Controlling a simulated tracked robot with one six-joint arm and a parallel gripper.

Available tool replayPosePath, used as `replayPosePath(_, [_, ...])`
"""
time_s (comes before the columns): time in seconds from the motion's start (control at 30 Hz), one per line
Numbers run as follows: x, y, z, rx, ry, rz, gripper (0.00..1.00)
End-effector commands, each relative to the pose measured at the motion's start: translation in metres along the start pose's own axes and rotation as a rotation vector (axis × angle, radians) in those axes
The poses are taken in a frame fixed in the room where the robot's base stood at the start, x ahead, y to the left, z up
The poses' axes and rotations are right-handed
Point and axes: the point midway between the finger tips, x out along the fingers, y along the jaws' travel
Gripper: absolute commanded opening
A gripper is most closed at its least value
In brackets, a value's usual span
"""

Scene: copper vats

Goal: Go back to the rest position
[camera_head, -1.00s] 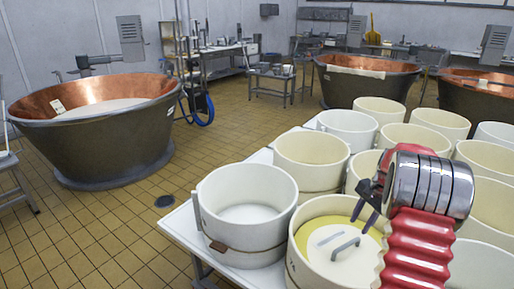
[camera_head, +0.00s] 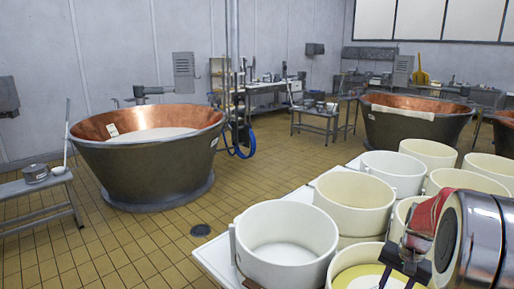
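My gripper (camera_head: 402,266) is at the lower right, above the white tub (camera_head: 340,283) that holds something yellow. Its dark fingers point down and to the left, and I see nothing held between them. The fingers are small and partly covered by my wrist, so I cannot tell whether they are open or shut. My red and metal arm reaches in from the right edge.
Several white tubs (camera_head: 287,246) crowd the white table (camera_head: 222,262) at the right. A copper vat (camera_head: 140,165) stands at the left, another vat (camera_head: 405,128) at the back right. A bench (camera_head: 30,188) is at the left edge. Tiled floor (camera_head: 130,255) between is clear.

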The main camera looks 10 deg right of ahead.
Motion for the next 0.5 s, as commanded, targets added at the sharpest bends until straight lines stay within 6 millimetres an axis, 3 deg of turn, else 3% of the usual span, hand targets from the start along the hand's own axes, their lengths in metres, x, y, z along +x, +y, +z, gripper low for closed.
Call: replayPosePath(0.5, [-0.056, -0.037, 0.113, -0.314, 0.098, 0.018, 0.36])
